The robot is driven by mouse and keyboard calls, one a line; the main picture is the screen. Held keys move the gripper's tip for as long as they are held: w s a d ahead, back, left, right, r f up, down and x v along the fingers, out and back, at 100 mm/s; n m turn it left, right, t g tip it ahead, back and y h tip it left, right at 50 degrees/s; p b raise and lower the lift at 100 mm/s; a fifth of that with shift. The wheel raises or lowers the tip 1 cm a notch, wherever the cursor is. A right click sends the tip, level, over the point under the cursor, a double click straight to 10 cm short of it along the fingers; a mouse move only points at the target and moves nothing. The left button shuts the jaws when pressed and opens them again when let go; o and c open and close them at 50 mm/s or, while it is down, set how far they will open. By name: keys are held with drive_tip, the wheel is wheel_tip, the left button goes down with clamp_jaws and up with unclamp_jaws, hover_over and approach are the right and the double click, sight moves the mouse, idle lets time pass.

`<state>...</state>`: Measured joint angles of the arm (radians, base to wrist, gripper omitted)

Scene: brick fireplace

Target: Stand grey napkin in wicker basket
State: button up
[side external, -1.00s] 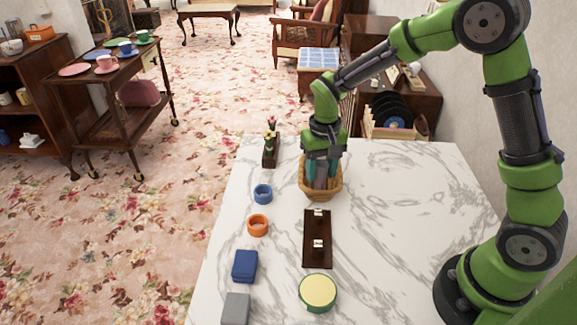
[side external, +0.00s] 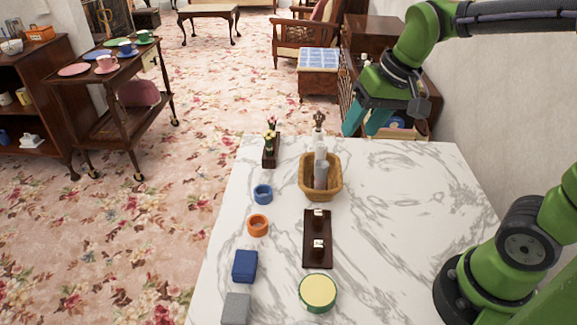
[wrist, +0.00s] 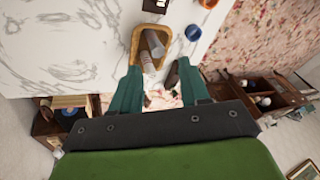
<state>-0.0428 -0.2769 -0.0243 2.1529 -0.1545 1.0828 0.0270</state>
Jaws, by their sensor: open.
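The wicker basket (side external: 333,186) stands on the marble table toward its far side. A light grey rolled piece (side external: 321,174), seemingly the napkin, stands in it; the wrist view shows it as a grey roll (wrist: 156,43) inside the basket (wrist: 136,44). A paler upright piece (side external: 319,144) with a patterned top shows just behind it; in the wrist view it is a whitish roll (wrist: 147,62) by the rim. I cannot tell whether these are joined. My gripper (side external: 364,122) is open and empty, above and right of the basket, apart from it.
A flower planter (side external: 270,154) stands left of the basket. The table's right side is clear.

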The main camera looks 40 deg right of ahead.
drive_tip(key=s+t, duration=0.3)
drive_tip(key=s, duration=0.4)
drive_tip(key=shift+s+a+r+y, duration=0.25)
drive_tip(key=shift+s+r+y, duration=0.05)
drive_tip(key=shift+s, duration=0.1)
